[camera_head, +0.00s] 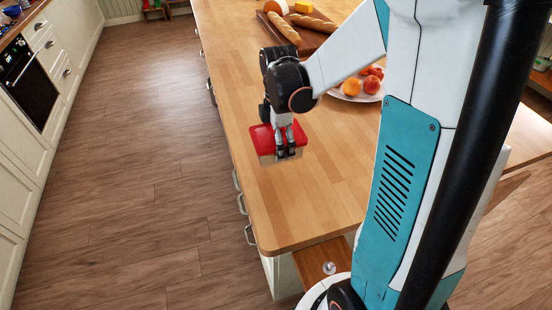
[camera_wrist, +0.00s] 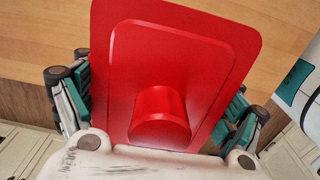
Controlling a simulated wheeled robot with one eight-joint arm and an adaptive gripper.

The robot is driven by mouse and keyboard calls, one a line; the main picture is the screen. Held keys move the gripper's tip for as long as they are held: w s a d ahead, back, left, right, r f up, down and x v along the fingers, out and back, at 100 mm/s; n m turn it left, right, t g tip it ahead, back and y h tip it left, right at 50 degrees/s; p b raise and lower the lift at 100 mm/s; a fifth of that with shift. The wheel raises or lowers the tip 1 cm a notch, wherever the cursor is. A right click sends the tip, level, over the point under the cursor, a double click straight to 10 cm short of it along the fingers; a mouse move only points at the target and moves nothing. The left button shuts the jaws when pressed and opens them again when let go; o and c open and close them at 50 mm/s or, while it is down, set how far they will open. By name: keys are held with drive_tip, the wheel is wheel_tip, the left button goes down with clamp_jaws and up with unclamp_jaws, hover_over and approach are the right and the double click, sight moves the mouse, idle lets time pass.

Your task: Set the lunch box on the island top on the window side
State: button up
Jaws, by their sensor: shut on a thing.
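The lunch box (camera_head: 262,139) has a red lid and a pale body. My gripper (camera_head: 285,152) is shut on it, with the fingers reaching down over the lid. In the wrist view the red lid (camera_wrist: 185,60) with its round red knob fills the middle, with a finger on each side. In the head view the box shows against the island top (camera_head: 318,190), near its left long edge. I cannot tell whether its underside touches the wood. The lower body of the box is hidden in the wrist view.
A plate with fruit (camera_head: 351,90) stands on the island beyond my arm. A board with bread loaves (camera_head: 310,39) lies at the far end. The near part of the top is bare. White counters with an oven (camera_head: 27,83) line the left, across open wooden floor (camera_head: 140,150).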

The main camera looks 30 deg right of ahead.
drive_tip(key=shift+f+b, duration=0.85)
drive_tip(key=shift+f, duration=2.55)
drive_tip(key=shift+f, duration=0.2)
drive_tip(key=o, duration=1.3)
drive_tip(key=shift+r, duration=0.15)
wheel_tip(320, 180, up, 12)
drive_tip(key=p, duration=0.3)
drive_tip(key=shift+r, duration=0.1)
